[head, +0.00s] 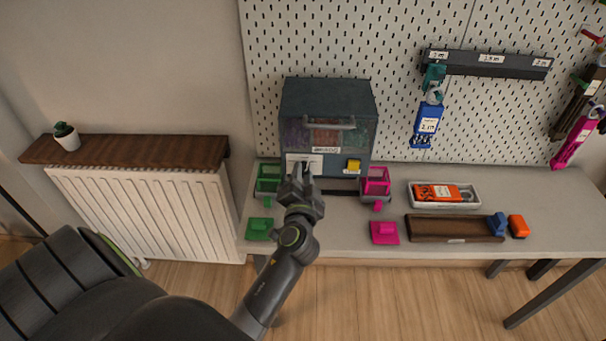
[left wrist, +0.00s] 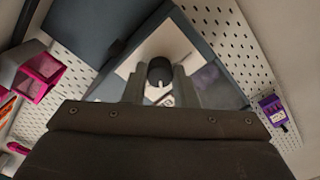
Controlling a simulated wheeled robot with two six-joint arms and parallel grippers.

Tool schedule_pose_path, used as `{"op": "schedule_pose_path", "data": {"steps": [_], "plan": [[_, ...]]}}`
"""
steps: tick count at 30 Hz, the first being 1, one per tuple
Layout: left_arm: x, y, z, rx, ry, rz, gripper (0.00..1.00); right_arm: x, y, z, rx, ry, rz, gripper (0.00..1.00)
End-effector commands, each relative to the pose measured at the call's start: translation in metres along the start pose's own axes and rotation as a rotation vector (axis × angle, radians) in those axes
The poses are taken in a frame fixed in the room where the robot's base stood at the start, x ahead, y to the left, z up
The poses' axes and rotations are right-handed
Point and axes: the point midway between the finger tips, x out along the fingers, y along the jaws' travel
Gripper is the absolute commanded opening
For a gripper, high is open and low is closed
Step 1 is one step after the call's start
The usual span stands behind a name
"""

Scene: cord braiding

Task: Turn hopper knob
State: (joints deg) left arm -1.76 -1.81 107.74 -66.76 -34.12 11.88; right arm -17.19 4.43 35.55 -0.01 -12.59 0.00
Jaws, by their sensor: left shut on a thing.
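The hopper (head: 326,108) is a dark grey-blue box with a handle and clear front windows, standing on the bench against the pegboard. Its knob (left wrist: 159,73) shows in the left wrist view as a black round dial with a white pointer mark, on a white plate (left wrist: 185,51). My left gripper (head: 302,173) reaches the lower left of the hopper's front, and its fingers (left wrist: 160,88) are shut on the knob, one on each side. In the head view the gripper hides the knob. My right gripper is not in view.
A green bin (head: 268,180) and a pink bin (head: 376,182) flank the hopper's foot. A green block (head: 259,229) and a pink block (head: 384,233) lie in front. A yellow button (head: 353,165) is right of the gripper. A white tray (head: 474,204) and brown rail (head: 450,229) are farther right.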

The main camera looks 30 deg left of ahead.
Motion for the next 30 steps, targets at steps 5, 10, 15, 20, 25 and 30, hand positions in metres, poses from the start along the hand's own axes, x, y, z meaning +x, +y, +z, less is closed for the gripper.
{"op": "schedule_pose_path", "data": {"steps": [5,10,15,20,25,30], "plan": [[0.000,-0.001,-0.001,0.151,0.001,0.000,0.02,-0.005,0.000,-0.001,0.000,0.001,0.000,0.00],[0.000,-0.001,-0.001,0.266,0.002,0.000,0.02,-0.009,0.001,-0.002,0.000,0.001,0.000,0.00],[0.000,-0.001,-0.001,0.346,0.002,0.000,0.02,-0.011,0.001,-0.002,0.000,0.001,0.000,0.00],[0.000,-0.001,-0.001,0.390,0.002,-0.001,0.02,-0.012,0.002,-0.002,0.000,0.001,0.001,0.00],[0.000,-0.001,-0.001,0.411,0.002,-0.001,0.02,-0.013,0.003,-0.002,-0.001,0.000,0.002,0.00],[0.000,-0.001,-0.001,0.414,0.002,-0.001,0.02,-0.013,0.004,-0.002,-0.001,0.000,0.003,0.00]]}}
